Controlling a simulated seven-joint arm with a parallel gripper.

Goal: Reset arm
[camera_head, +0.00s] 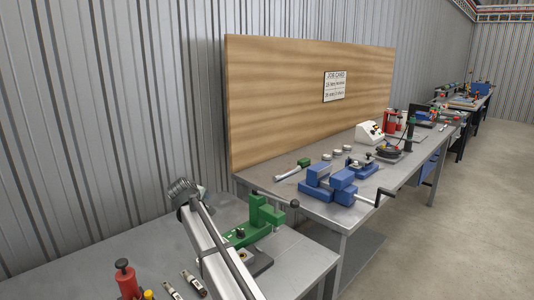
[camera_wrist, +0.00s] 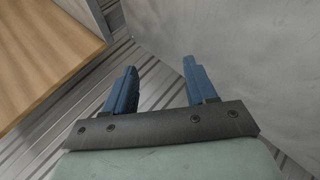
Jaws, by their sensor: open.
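In the wrist view my gripper (camera_wrist: 160,66) shows its two blue fingers spread apart, with nothing between them. Ridged grey metal shows behind the fingers. A wooden surface fills the left side of that view, and a plain grey surface fills the upper right. In the head view I cannot make out the gripper's fingers. The task names no object to handle.
In the head view, a blue vise (camera_head: 338,186) and a white box (camera_head: 369,134) stand on the middle bench. A wooden board (camera_head: 290,100) rises behind. Open floor (camera_head: 450,220) lies to the right.

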